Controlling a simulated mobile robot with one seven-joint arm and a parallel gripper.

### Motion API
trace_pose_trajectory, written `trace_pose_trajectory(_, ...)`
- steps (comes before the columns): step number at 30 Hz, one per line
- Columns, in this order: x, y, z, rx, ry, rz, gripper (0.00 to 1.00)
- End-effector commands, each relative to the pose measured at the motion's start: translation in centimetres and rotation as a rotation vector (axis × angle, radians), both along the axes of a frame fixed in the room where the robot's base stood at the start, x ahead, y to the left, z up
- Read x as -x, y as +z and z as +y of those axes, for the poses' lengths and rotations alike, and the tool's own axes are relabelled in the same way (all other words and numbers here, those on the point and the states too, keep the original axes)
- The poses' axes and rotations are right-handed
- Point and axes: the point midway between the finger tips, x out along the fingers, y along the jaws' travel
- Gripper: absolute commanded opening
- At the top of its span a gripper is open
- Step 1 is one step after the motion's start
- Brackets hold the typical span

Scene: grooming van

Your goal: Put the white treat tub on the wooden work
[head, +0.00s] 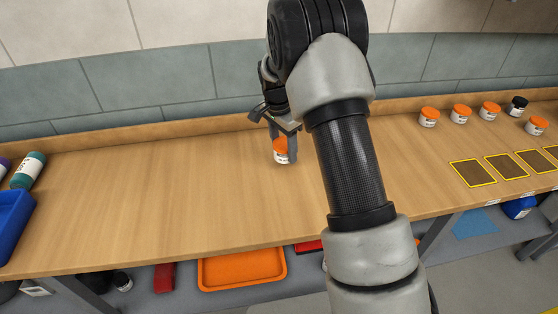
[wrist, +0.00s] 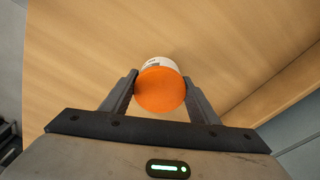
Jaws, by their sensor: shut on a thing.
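The white treat tub with an orange lid (head: 281,156) is upright between my gripper's fingers over the wooden worktop (head: 150,200), near its back. In the wrist view the tub (wrist: 160,90) shows its orange lid toward me and a strip of white side with a label. My gripper (head: 283,146) is shut on the tub, with one finger on each side of it in the wrist view (wrist: 160,92). I cannot tell whether the tub's base touches the worktop.
Several similar orange-lidded tubs (head: 461,114) and a black-lidded one (head: 516,106) stand at the back right, behind yellow-edged dark squares (head: 473,173). A blue tray (head: 10,225) and a teal bottle (head: 28,170) are at the left. An orange tray (head: 242,269) lies below. The worktop's middle is clear.

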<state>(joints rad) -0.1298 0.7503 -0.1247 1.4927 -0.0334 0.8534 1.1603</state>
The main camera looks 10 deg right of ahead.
Motion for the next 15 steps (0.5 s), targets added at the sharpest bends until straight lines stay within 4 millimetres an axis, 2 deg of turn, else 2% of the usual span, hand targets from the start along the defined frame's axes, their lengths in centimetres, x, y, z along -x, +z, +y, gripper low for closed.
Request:
trace_pose_trajectory(5, 0.0, -1.3, 0.0, 0.0, 0.0, 0.0, 0.3)
trace_pose_trajectory(11, 0.0, -4.1, 0.0, -0.001, 0.001, 0.001, 0.3)
trace_pose_trajectory(15, 0.0, -4.2, 0.0, -0.001, 0.001, -0.002, 0.3)
